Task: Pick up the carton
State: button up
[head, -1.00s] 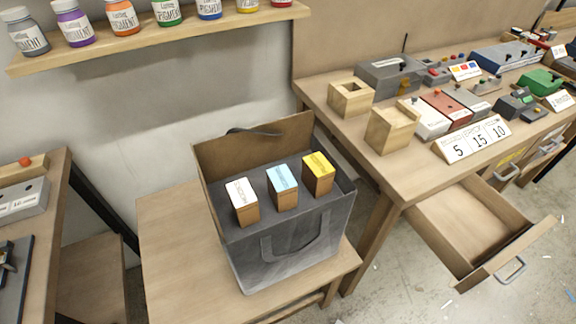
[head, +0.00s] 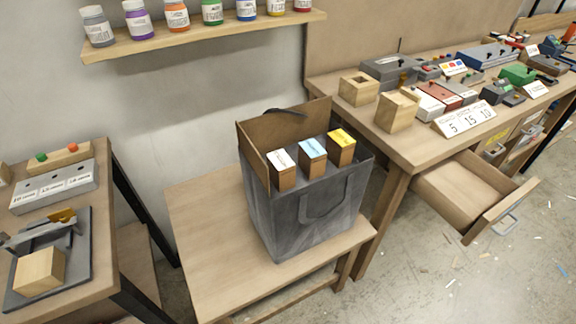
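Three small brown cartons stand side by side in the top of a dark grey bag (head: 265,215) on a low wooden table. One has a white top (head: 282,170), one a light blue top (head: 313,162) and one a yellow top (head: 341,148). Their lower parts are hidden in the bag. The frames do not show which one the task means. My gripper is not in view.
The low table (head: 200,235) has bare wood left of the bag. A right-hand workbench (head: 420,150) holds wooden blocks and devices, with an open drawer (head: 465,190) below. A left bench holds a grey device (head: 55,190) and a wooden block (head: 38,270). A shelf (head: 200,38) holds paint jars.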

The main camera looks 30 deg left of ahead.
aim_at(312, 157)
jog(key=u, duration=0.05)
jog(key=k, duration=1.85)
jog(key=u, duration=1.4)
jog(key=i, duration=1.5)
jog(key=z, duration=0.05)
